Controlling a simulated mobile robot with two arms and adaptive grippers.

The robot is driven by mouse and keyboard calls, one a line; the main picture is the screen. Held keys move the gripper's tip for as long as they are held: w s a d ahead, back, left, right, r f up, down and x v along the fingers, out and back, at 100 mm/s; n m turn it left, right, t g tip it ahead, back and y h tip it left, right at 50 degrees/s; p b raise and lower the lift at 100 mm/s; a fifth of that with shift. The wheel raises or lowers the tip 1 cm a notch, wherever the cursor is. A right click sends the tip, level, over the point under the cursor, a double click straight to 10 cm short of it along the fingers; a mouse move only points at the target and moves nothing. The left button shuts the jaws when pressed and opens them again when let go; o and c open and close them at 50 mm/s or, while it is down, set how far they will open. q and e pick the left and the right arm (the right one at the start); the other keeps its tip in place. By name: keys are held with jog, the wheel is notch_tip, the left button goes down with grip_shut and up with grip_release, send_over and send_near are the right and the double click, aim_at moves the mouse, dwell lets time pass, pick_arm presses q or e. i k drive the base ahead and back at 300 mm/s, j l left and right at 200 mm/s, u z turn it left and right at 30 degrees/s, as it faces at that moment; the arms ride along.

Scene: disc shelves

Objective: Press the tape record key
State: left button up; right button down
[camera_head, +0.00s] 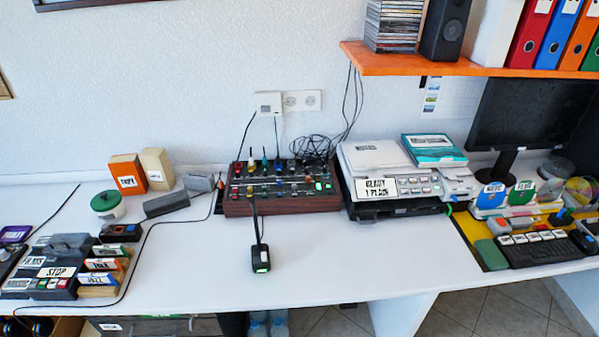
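A dark tape-deck-like device (62,246) sits at the left end of the white desk. A large white label on it reads "STOP" (56,272). Smaller white labels sit beside it: one (33,261) ends in what looks like "MIS", and another (17,284) is too small to read surely. A row of keys runs along its front left edge, and I cannot tell which is the record key. Cards or cassettes with coloured labels (101,264), one reading "JAZZ", stand at its right side. Neither of my grippers shows in this view.
A mixer-like panel with coloured knobs (282,204) stands mid-desk; a small black cabled box (260,258) lies before it. A pale device labelled "READY" (387,160) stands right. Orange and tan boxes (128,174), a green-lidded jar (106,205) and a loose black cable surround the deck.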

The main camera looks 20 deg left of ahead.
aim_at(62, 283)
jog(key=i+j+u, duration=0.25)
jog(key=i+j, duration=0.25)
jog(key=u, duration=2.2)
jog(key=l, duration=0.1)
